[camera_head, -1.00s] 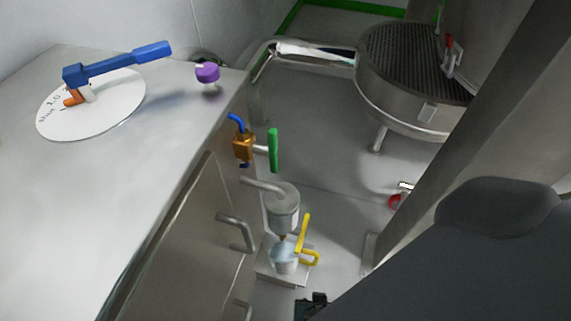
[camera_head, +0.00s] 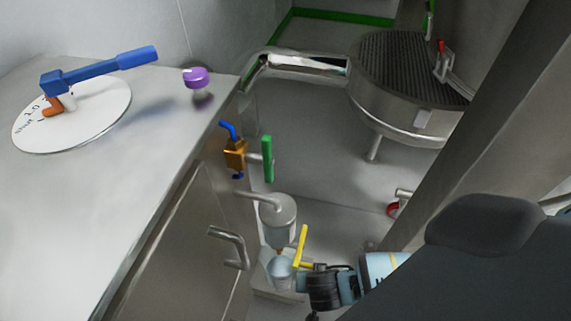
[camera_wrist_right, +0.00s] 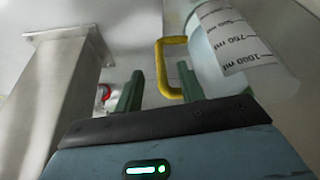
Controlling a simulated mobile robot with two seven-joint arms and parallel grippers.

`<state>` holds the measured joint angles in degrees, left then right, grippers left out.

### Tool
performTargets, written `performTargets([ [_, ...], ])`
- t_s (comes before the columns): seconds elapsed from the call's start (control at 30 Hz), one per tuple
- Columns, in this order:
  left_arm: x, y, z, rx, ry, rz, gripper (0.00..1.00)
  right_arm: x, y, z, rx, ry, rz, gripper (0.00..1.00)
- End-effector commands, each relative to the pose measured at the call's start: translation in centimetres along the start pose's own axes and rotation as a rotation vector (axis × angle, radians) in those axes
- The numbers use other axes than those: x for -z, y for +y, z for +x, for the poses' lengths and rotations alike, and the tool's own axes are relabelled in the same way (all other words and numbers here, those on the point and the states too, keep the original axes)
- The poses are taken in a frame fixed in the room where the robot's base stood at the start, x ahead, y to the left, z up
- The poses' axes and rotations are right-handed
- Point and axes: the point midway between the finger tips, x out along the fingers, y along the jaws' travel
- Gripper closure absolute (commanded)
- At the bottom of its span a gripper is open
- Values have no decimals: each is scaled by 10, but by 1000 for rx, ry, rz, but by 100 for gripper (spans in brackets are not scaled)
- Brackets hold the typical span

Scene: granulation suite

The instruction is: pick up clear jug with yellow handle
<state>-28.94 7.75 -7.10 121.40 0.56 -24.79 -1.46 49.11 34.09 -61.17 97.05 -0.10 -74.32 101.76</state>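The clear jug (camera_head: 279,267) stands on a small metal shelf below a steel funnel vessel, low in the head view. In the right wrist view, the jug (camera_wrist_right: 204,62) is at the upper right, with a white volume scale. Its yellow handle (camera_wrist_right: 161,72) shows between my two green fingertips. My right gripper (camera_wrist_right: 160,71) is open, a finger on either side of the handle; contact cannot be made out. My left gripper is in neither view.
The steel vessel (camera_head: 277,222) with a yellow lever (camera_head: 302,246) hangs directly above the jug. A cabinet door handle (camera_head: 231,247) juts out to the left. A steel post (camera_wrist_right: 58,100) stands left in the wrist view.

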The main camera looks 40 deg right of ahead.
Motion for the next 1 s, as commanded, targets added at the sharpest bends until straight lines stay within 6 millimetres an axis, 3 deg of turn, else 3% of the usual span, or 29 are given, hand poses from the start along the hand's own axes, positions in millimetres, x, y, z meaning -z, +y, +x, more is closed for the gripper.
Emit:
performTargets([
  [0.07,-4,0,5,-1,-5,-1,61,14,0,8,-1,3,0,61],
  [0.23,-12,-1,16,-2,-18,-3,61,9,0,31,-2,-1,-1,61],
  [0.57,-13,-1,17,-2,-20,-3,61,10,0,34,1,-1,0,61],
  [0.87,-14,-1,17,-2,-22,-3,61,10,0,34,1,-1,0,99],
  [1.0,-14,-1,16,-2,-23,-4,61,10,0,34,1,-1,0,100],
])
